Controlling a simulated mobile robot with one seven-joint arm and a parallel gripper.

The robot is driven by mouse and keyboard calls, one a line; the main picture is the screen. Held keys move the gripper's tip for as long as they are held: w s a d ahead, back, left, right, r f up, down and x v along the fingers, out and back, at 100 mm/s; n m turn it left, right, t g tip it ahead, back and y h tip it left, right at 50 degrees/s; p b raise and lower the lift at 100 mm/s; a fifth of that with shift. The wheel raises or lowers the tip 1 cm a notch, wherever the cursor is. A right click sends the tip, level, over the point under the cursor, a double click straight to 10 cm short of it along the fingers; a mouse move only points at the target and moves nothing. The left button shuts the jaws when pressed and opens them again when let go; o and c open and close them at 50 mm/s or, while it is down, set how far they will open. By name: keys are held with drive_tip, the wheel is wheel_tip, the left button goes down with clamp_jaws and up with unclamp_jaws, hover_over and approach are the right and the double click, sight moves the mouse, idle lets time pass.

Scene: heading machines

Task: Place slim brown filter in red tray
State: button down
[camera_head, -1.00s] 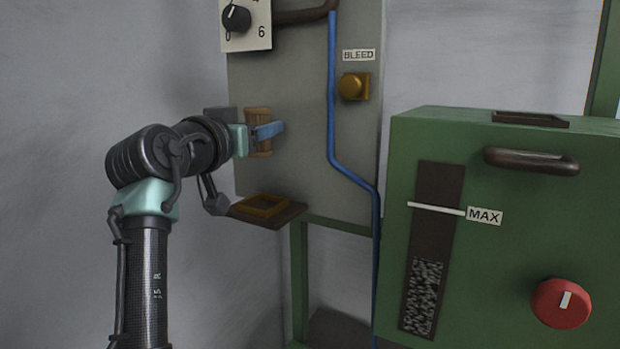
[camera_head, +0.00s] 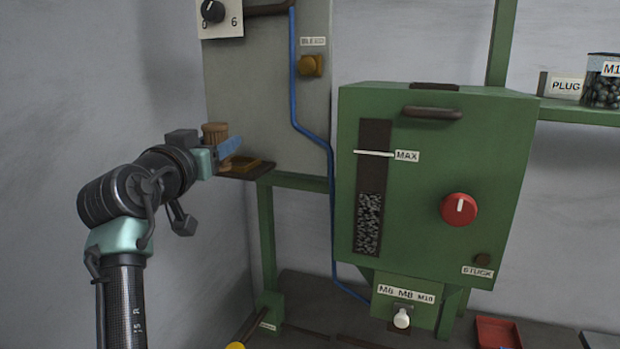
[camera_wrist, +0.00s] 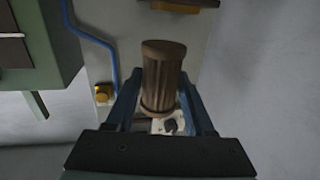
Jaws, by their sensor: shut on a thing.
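A slim brown filter (camera_head: 215,132) with a ribbed side is upright in my gripper (camera_head: 222,152), near the grey panel at the left. In the wrist view the filter (camera_wrist: 162,76) stands between the two blue fingers of my gripper (camera_wrist: 165,100), which are shut on it. The lower part of the filter is hidden by the gripper in the head view. A red tray (camera_head: 497,333) shows at the bottom right on the dark bench top, cut by the picture's lower edge. My gripper is far from it, up and to the left.
A blue pipe (camera_head: 294,80) runs down the panel. A jar (camera_head: 603,82) stands on the right shelf.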

drive_tip(key=s+d+f+n+y+b, duration=0.1)
drive_tip(key=d+f, duration=0.4)
drive_tip(key=f, duration=0.8)
drive_tip(key=s+d+f+y, duration=0.1)
drive_tip(key=d+f, duration=0.4)
drive_tip(key=f, duration=0.9)
drive_tip(key=s+d+f, duration=0.3)
drive_tip(key=s+f, duration=0.2)
drive_tip(key=f, duration=0.2)
drive_tip(key=s+d+f, duration=0.2)
drive_tip(key=s+f, duration=0.3)
drive_tip(key=f, duration=0.2)
drive_tip(key=s+f+b, duration=0.1)
drive_tip(key=s+f, duration=0.5)
drive_tip(key=s, duration=0.4)
drive_tip(key=s+f+b, duration=0.1)
drive_tip(key=s+f, duration=0.5)
drive_tip(key=s, duration=0.5)
drive_tip(key=shift+d+f+n+y, duration=0.2)
drive_tip(key=shift+d+n+y, duration=0.05)
drive_tip(key=shift+n+y, duration=0.15)
drive_tip(key=shift+d, duration=0.1)
